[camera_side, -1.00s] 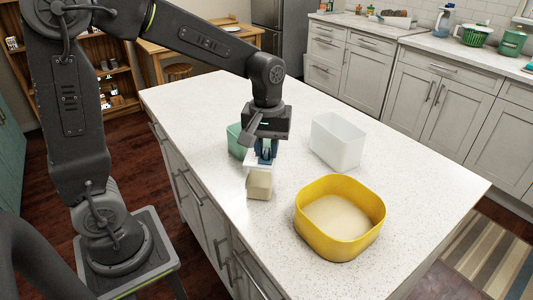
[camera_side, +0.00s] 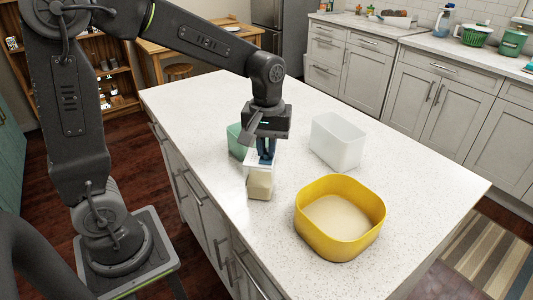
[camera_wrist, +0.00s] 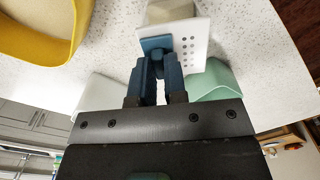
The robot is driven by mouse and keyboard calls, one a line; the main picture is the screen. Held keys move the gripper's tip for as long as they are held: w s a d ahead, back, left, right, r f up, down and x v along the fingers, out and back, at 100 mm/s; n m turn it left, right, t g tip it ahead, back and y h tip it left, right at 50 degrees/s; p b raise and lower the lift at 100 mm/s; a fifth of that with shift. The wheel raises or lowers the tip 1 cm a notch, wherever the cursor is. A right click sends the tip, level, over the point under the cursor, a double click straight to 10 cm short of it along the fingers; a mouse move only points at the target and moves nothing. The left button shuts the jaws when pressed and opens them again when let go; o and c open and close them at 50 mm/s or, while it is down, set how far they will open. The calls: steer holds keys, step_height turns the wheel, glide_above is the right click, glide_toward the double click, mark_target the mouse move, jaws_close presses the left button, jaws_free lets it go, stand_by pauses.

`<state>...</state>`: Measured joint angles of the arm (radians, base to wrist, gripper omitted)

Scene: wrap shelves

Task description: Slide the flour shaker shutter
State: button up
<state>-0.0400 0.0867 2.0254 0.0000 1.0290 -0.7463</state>
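The flour shaker (camera_side: 260,184) stands upright on the counter, a beige body under a white top plate (camera_side: 252,164). In the wrist view the body (camera_wrist: 168,11) is at the top, and the white plate (camera_wrist: 192,48) shows several dark holes on its right part. A blue square tab (camera_wrist: 156,44) lies at the plate's left side. My gripper (camera_wrist: 157,62) has blue fingers drawn close together at this tab and appears shut on it. In the side view my gripper (camera_side: 266,158) points down at the plate; its fingers partly hide the plate and tab.
A yellow bowl (camera_side: 311,226) of flour stands front right of the shaker. A white open bin (camera_side: 337,148) stands behind to the right, and a green container (camera_side: 235,143) close behind to the left. The counter (camera_side: 420,180) is clear on the right.

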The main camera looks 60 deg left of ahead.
mark_target(252, 156)
steer(key=shift+s+a, duration=1.2)
stand_by(0.6)
steer(key=o, duration=0.4)
steer(key=shift+r, duration=0.1)
step_height(252, 156, up, 7)
stand_by(1.0)
steer(key=s+d+m+t, duration=0.3)
steer(key=s+m+t, duration=0.2)
steer(key=s+m, duration=0.4)
steer(key=s, duration=0.3)
steer(key=shift+d+f+t, duration=0.2)
steer(key=shift+d+t, duration=0.1)
steer(key=shift+d, duration=0.1)
